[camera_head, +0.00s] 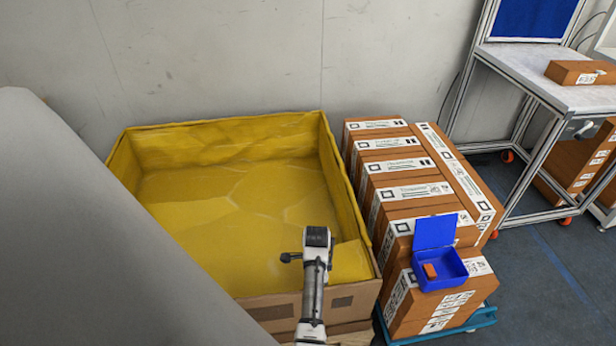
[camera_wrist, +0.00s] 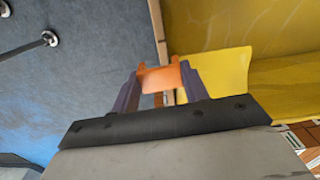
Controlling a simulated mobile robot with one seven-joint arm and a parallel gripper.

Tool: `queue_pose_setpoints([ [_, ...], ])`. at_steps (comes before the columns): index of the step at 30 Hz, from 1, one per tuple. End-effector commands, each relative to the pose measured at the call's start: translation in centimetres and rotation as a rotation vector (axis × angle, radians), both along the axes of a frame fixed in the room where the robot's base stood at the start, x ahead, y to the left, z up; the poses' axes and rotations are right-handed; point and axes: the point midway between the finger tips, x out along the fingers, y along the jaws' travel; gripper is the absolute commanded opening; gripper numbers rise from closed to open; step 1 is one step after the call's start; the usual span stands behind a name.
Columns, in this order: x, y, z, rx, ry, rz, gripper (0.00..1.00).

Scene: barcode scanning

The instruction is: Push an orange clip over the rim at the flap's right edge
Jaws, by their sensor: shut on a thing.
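An orange clip (camera_wrist: 158,79) sits between the two fingers of my gripper (camera_wrist: 161,74) in the wrist view, and the gripper is shut on it. The clip lies at the thin cardboard rim (camera_wrist: 157,28), beside the left edge of the yellow flap (camera_wrist: 222,72) as seen there. I cannot tell whether its legs straddle the rim. In the head view, the flap (camera_head: 350,262) shows at the box's near right corner, just right of my wrist. My fingers and the held clip are hidden there. Another orange piece (camera_head: 430,270) lies in an open blue box (camera_head: 441,278).
The large cardboard box (camera_head: 270,309) has a yellow liner (camera_head: 215,215) and is open at the top. Brown cartons (camera_head: 405,190) stand on a blue trolley (camera_head: 470,325) to its right, with the blue box on them. A workbench (camera_head: 545,75) stands at the far right.

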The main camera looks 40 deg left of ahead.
Motion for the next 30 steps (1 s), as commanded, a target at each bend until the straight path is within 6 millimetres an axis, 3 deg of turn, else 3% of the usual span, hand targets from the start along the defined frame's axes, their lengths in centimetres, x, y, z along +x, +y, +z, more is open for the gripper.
queue_pose_setpoints([
  [4,-1.2,1.7,0.6,-0.003,-0.002,-0.04,0.23],
  [11,-1.3,1.9,0.0,-0.002,-0.002,-0.051,0.23],
  [30,-1.3,1.9,-4.1,0.0,-0.002,-0.05,0.23],
])
